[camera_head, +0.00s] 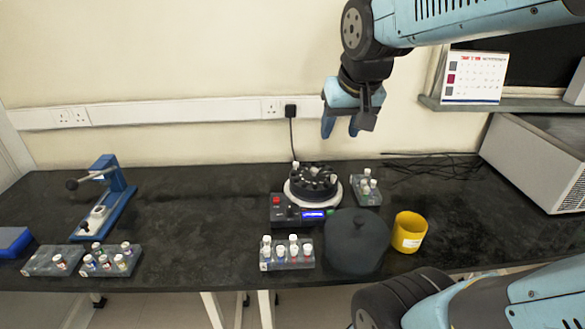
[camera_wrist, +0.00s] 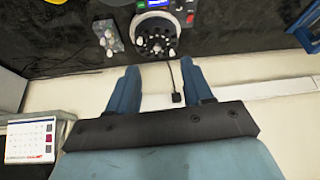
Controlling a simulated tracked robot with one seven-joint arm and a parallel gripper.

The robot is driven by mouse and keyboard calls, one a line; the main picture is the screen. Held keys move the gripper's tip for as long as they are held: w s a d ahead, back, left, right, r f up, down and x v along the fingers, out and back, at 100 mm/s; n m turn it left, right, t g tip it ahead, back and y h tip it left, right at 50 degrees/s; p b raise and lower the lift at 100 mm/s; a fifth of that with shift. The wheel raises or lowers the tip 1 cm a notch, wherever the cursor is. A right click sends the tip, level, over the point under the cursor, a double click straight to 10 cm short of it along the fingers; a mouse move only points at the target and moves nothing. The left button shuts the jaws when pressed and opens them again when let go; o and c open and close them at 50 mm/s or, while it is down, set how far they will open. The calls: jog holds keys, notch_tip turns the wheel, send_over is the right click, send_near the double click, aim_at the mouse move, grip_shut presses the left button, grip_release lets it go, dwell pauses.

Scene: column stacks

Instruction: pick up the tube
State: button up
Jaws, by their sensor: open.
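Several small capped tubes stand in racks, and I cannot tell which one is the task's tube. A front rack (camera_head: 288,265) holds several tubes (camera_head: 294,247). A small rack (camera_head: 372,196) right of the centrifuge holds a few more, and it also shows in the wrist view (camera_wrist: 113,44). Two racks stand at the left: one (camera_head: 50,262) with few tubes, one (camera_head: 112,264) with several. The black centrifuge (camera_head: 303,190) has tubes in its rotor, seen also in the wrist view (camera_wrist: 152,24). My gripper (camera_head: 342,128) is open and empty, high above the bench near the wall.
A dark round lid (camera_head: 356,240) and a yellow cup (camera_head: 408,232) stand right of the front rack. A blue press-like device (camera_head: 106,198) is at the left. A white box (camera_head: 545,160) and a calendar (camera_head: 474,78) are at the right. The bench middle-left is clear.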

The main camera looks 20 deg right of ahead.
jog(key=w+f+m, duration=0.1)
jog(key=w+f, duration=0.3)
jog(key=w, duration=0.8)
jog(key=m+g+h, duration=0.1)
jog(key=m, duration=0.1)
send_near(296, 163)
jog(key=x, duration=0.8)
grip_shut()
